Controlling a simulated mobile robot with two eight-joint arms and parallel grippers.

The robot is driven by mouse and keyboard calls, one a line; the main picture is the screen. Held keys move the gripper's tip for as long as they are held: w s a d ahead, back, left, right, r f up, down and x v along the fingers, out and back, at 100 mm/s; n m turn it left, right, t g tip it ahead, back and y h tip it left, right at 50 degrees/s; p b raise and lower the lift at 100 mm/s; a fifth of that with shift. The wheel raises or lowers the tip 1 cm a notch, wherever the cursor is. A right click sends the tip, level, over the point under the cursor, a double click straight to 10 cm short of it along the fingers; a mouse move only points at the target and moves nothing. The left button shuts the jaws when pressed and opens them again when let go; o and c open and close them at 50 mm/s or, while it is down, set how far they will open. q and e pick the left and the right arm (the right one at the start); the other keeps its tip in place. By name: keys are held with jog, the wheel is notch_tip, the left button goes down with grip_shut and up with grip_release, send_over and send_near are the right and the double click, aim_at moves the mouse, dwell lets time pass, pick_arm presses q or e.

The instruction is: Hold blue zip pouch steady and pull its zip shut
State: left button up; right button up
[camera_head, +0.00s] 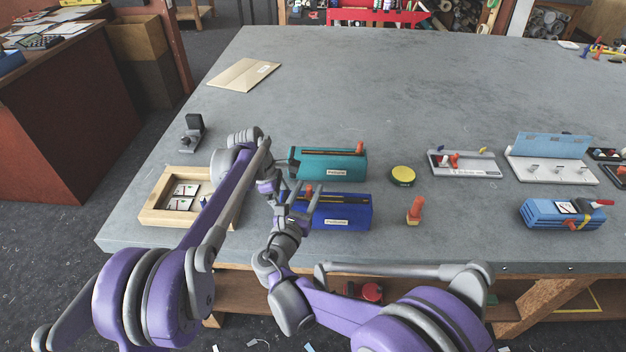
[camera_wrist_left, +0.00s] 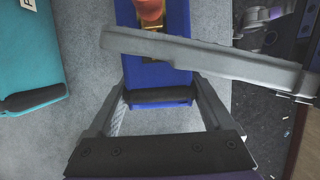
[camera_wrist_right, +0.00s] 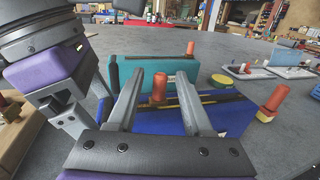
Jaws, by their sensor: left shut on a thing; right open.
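The blue zip pouch (camera_head: 345,212) lies near the table's front edge, with a dark zip line along its top. It also shows in the right wrist view (camera_wrist_right: 238,112). Its orange zip pull (camera_wrist_right: 159,90) stands at the pouch's left end. My left gripper (camera_wrist_left: 160,97) is shut on the black tab at that end. My right gripper (camera_wrist_right: 160,78) is open, with a finger on each side of the pull and gaps showing. One grey right finger crosses the left wrist view, hiding part of the pouch's top.
A teal pouch (camera_head: 330,166) lies just behind the blue one. A yellow round tin (camera_head: 403,176) and an orange peg (camera_head: 415,210) stand to the right. A wooden tray (camera_head: 160,217) is at left, under my left arm. The table's back is mostly clear.

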aim_at(310, 186)
jog(key=shift+x, duration=2.2)
jog(key=shift+c, duration=0.2)
jog(key=shift+s, duration=0.1)
grip_shut()
